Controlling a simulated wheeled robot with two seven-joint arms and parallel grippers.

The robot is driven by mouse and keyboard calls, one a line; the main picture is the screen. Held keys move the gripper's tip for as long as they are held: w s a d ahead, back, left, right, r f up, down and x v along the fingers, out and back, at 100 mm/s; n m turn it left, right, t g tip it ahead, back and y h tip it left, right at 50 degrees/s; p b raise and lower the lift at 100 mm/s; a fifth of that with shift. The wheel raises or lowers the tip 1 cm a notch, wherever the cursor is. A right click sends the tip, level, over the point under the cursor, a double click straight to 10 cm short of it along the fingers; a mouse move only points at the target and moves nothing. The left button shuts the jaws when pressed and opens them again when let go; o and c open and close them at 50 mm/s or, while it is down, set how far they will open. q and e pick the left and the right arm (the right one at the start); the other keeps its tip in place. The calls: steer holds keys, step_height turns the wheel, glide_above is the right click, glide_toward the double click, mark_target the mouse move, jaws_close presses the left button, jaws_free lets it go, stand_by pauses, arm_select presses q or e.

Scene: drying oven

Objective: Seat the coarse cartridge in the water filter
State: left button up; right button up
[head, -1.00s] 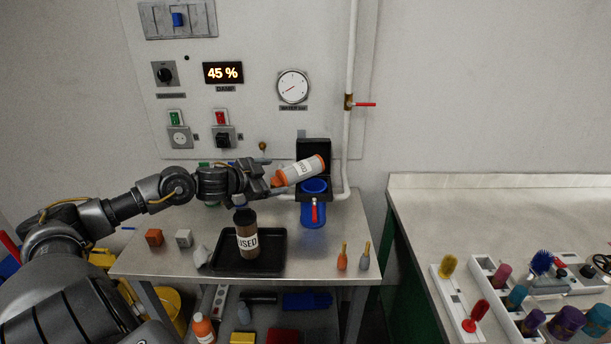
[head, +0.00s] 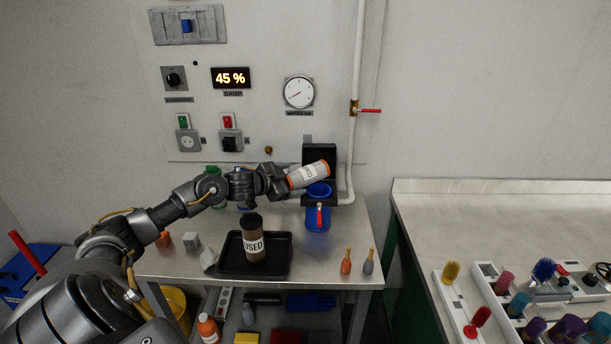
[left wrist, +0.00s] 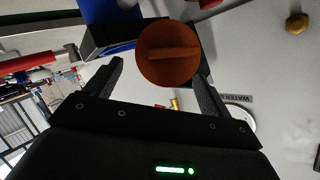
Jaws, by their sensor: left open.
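The coarse cartridge (head: 309,174) is a white-labelled cylinder with orange ends. It is tilted, its right end higher, just above the blue cup of the water filter (head: 318,190). I cannot tell whether it touches the rim. The filter hangs in a black bracket, with a red handle on its front. My left gripper (head: 281,181) is open at the cartridge's lower left end. In the left wrist view, the cartridge's round orange end with a raised bar (left wrist: 167,53) shows between the fingertips (left wrist: 160,75). My right gripper is out of view.
A brown cartridge marked USED (head: 254,240) stands on a black tray (head: 230,266). A white pipe (head: 350,150) with a red-handled valve runs beside the filter. Small blocks lie left of the tray.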

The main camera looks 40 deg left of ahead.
mark_target(297, 173)
arm_select(q)
steer(key=p+x, duration=0.1)
steer(key=x, duration=0.3)
steer(key=shift+r, duration=0.1)
steer(key=shift+c, duration=0.6)
steer(key=c, duration=1.1)
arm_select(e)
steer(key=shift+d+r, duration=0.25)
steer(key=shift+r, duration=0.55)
arm_select(q)
steer(key=shift+r, duration=0.1)
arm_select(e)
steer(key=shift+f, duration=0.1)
